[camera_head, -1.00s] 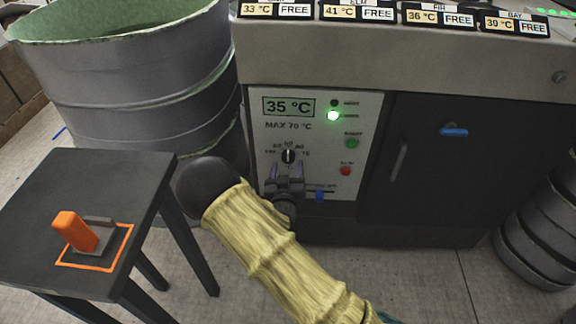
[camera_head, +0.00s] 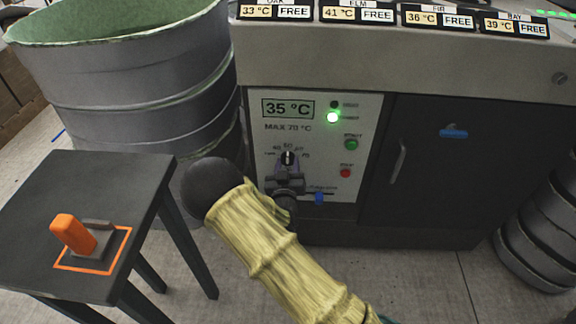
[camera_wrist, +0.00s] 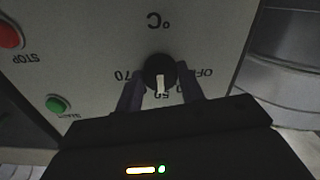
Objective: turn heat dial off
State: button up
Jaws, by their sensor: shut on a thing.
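The heat dial (camera_head: 288,157) is a black round knob with a white pointer on the light control panel (camera_head: 372,130). In the head view its pointer is up, near 50 on the scale. In the wrist view the panel is upside down, and the dial (camera_wrist: 160,70) has its pointer toward 50, away from the OFF label. My gripper (camera_head: 288,170) is at the panel, its fingers on either side of the dial. In the wrist view my gripper (camera_wrist: 161,86) is shut on the knob, and its fingers partly cover the scale.
Above the dial are a 35 °C display (camera_head: 289,107) and a lit green lamp (camera_head: 333,117). A green START button (camera_head: 351,144) and red STOP button (camera_head: 345,173) are at its right. A black table (camera_head: 65,185) and large drum (camera_head: 150,100) stand left.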

jog(key=shift+n, duration=0.3)
jog(key=n+p, duration=0.2)
jog(key=n, duration=0.1)
jog(key=n+p, duration=0.1)
jog(key=n, duration=0.2)
jog(key=shift+s+n, duration=0.1)
jog(key=shift+n, duration=0.3)
jog(key=n+p, duration=0.1)
jog(key=n, duration=0.2)
jog(key=shift+n, duration=0.4)
jog(key=n+p, duration=0.1)
jog(key=n, duration=0.3)
jog(key=shift+n, duration=0.3)
jog(key=o, duration=1)
jog(key=shift+s, duration=0.1)
